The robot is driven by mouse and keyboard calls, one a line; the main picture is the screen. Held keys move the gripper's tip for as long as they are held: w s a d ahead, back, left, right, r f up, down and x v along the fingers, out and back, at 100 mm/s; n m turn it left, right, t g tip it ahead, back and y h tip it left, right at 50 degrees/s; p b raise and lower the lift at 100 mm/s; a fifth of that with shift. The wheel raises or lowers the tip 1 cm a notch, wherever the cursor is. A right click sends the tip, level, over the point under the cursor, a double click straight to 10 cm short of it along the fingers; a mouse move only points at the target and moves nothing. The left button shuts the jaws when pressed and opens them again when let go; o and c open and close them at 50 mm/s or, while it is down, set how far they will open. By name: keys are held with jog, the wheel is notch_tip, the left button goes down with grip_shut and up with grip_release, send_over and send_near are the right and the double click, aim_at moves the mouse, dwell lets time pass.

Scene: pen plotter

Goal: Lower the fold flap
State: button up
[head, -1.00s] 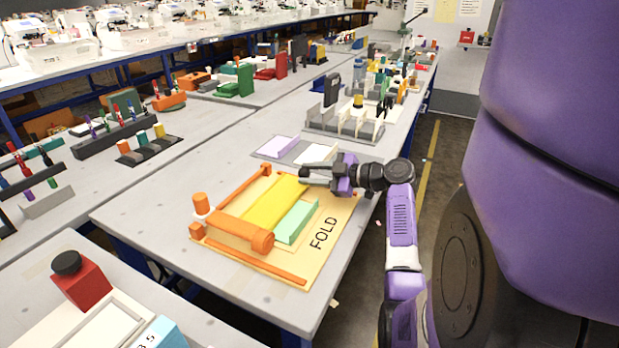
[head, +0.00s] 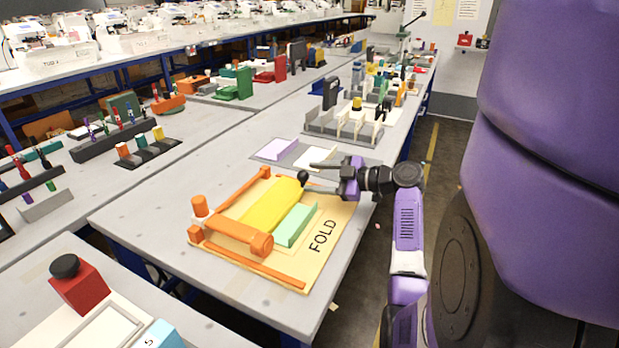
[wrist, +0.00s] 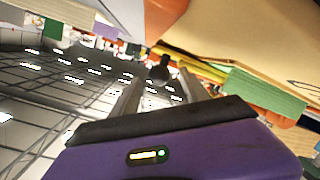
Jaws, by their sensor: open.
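The fold station is a pale yellow board (head: 325,215) marked FOLD on the grey table. The fold flap looks to be the yellow panel (head: 270,206) between the orange parts; its exact tilt is hard to tell. A black ball knob (head: 303,177) shows at the panel's far right end and also in the wrist view (wrist: 160,72). My gripper (head: 309,177) is open at the knob, its fingers spread to either side of it. In the wrist view the knob shows just beyond and between the fingertips (wrist: 161,80). I cannot tell whether they touch it.
A mint green block (head: 296,225) lies beside the yellow panel. An orange bar (head: 228,229) and an orange rail (head: 255,268) are nearer me. A grey tray (head: 290,160) with lilac and white pads lies behind. Bare table is left of the board.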

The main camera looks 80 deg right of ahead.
jog(key=shift+v, duration=2.75)
